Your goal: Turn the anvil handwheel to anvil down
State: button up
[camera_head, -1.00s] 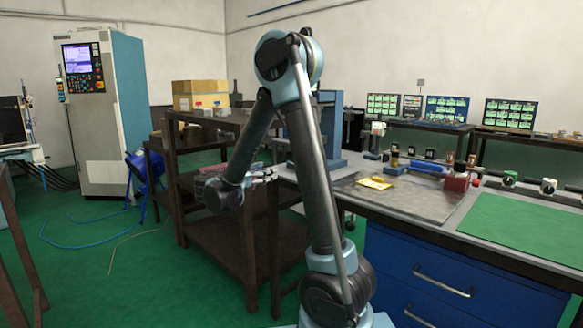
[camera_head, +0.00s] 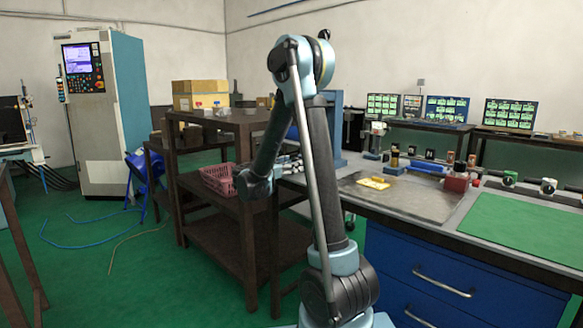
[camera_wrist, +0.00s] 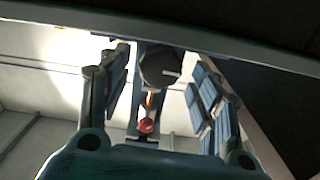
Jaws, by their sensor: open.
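A dark round disc (camera_wrist: 160,66) with a pale bar or mark on it shows in the wrist view, against a blue-grey upright. A small red knob (camera_wrist: 147,126) on an orange stem lies below it. They may belong to the anvil handwheel, but I cannot tell for sure. My gripper (camera_wrist: 161,78) is open, its padded fingers to either side of the disc in the picture, with no contact visible. In the head view my gripper (camera_head: 287,163) is partly hidden by my arm, near the left end of the bench. A blue press-like frame (camera_head: 333,120) stands just behind there.
A dark shelf rack (camera_head: 215,245) with a pink basket (camera_head: 217,180) stands left of my arm. The bench holds a grey mat (camera_head: 410,195) with a yellow piece (camera_head: 373,183), and a green mat (camera_head: 530,228).

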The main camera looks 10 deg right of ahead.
jog(key=shift+w+d, duration=0.25)
jog(key=shift+d, duration=0.1)
jog(key=c, duration=1.1)
jog(key=shift+o, duration=0.2)
jog(key=shift+n, duration=0.4)
jog(key=n, duration=0.4)
jog(key=shift+w+a+n, duration=0.1)
jog(key=shift+n, duration=0.3)
jog(key=n, duration=0.5)
jog(key=shift+w, duration=0.1)
jog(key=shift+a, duration=0.1)
